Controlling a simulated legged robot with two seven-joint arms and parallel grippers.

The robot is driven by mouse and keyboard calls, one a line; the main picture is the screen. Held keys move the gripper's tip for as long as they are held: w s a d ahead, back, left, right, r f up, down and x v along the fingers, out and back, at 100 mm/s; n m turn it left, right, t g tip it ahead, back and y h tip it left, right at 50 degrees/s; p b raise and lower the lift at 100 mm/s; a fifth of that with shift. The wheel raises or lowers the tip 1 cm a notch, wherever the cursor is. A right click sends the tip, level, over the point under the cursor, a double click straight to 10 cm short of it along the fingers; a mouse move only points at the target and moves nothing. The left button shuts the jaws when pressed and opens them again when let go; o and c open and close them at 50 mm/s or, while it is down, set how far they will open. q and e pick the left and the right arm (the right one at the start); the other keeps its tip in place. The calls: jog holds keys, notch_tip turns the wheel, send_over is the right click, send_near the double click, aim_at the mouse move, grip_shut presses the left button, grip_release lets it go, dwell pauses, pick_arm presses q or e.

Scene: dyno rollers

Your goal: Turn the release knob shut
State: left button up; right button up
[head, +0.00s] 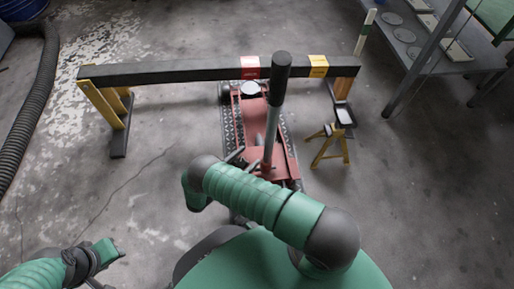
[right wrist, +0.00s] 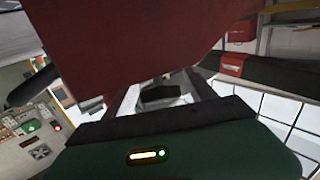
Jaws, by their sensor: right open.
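The red floor jack (head: 270,160) stands on the concrete, its black-gripped handle (head: 278,80) upright. My right arm crosses in front of the jack's near end. My right gripper (head: 236,156) shows only in part beside the jack's left side, behind the arm. In the right wrist view the right gripper (right wrist: 160,82) is open, its two fingers apart. A dark blocky piece (right wrist: 162,95) shows between them; I cannot tell whether it is the release knob. A large red surface (right wrist: 150,40) is very close above the fingers. My left gripper (head: 108,250) is low at the left, its jaws unclear.
A dark beam (head: 190,73) on yellow-legged supports spans the floor behind the handle. A yellow jack stand (head: 331,147) is right of the jack. A grey table (head: 450,72) is at upper right, a black hose (head: 28,110) at far left. The left floor is mostly clear.

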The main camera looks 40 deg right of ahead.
jog(key=shift+d, duration=0.1)
jog(key=shift+a+r, duration=0.2)
jog(key=shift+r, duration=0.05)
jog(key=shift+c, duration=0.3)
jog(key=shift+d+f, duration=0.15)
jog(key=shift+d, duration=0.1)
jog(key=c, duration=1.3)
jog(key=shift+f+m+g+b, duration=0.15)
jog(key=shift+m+g+b, duration=0.15)
jog(key=shift+m+b, duration=0.1)
jog(key=shift+c, duration=0.2)
jog(key=m+g, duration=0.1)
jog(key=m+g+b, duration=0.2)
jog(key=m, duration=0.1)
jog(key=shift+s+f, duration=0.2)
jog(key=shift+s, duration=0.05)
jog(key=shift+s+r+m+g+y+b, duration=0.1)
jog(key=shift+r+m+g+y+b, duration=0.2)
jog(key=shift+m+g, duration=0.35)
jog(key=shift+a, duration=0.15)
jog(key=o, duration=1.4)
